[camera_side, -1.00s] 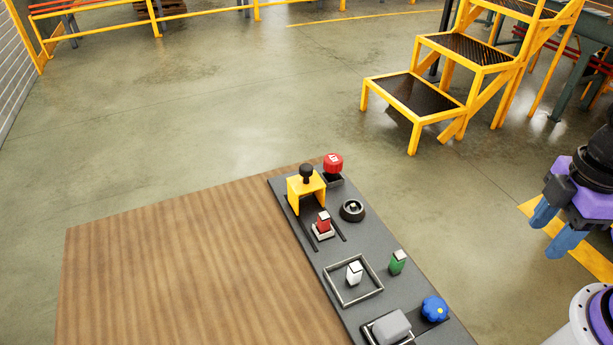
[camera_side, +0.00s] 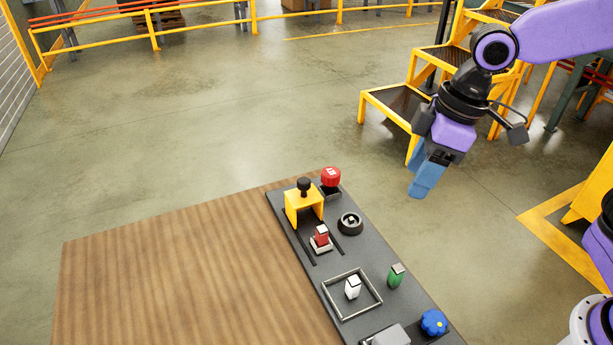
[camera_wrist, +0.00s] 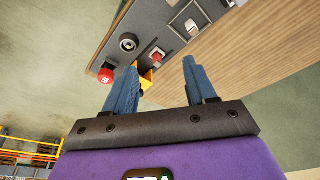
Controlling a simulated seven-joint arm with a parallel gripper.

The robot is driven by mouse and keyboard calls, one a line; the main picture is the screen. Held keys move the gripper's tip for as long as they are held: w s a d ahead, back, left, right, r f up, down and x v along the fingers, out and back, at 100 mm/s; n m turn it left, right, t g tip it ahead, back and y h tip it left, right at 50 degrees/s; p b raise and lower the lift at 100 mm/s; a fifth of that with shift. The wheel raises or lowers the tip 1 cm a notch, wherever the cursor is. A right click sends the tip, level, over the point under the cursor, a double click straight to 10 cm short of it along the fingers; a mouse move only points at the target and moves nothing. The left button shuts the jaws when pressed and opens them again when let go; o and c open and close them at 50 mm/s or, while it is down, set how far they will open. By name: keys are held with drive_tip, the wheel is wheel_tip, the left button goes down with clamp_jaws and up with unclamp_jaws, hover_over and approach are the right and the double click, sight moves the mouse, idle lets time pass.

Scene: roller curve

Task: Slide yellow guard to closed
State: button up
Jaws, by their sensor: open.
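The yellow guard (camera_side: 305,206) is a small open-sided cover with a black knob (camera_side: 304,185) on top. It sits at the far end of two dark slide rails on the grey control panel (camera_side: 372,262). A red rocker switch (camera_side: 321,236) stands in front of it between the rails, uncovered. My gripper (camera_side: 418,190), with blue fingers, hangs in the air to the right of and above the panel, apart from the guard. In the wrist view my gripper (camera_wrist: 160,82) is open and empty; the guard (camera_wrist: 148,78) shows partly behind the left finger.
The panel also carries a red button (camera_side: 331,177), a black dial (camera_side: 349,223), a white switch inside a metal frame (camera_side: 352,287), a green switch (camera_side: 396,275) and a blue knob (camera_side: 433,322). The wooden table (camera_side: 180,285) left of the panel is bare.

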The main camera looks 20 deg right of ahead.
drive_tip(key=w+a+r+m+t+y, duration=0.1)
drive_tip(key=w+a+r, duration=0.15)
drive_tip(key=w, duration=0.45)
drive_tip(key=w+a+r+m+t, duration=0.1)
drive_tip(key=w+a, duration=0.2)
drive_tip(key=w, duration=0.5)
approach(304, 181)
drive_tip(key=x, duration=0.8)
drive_tip(key=shift+w+f, duration=0.2)
drive_tip(key=shift+f, duration=0.1)
clamp_jaws()
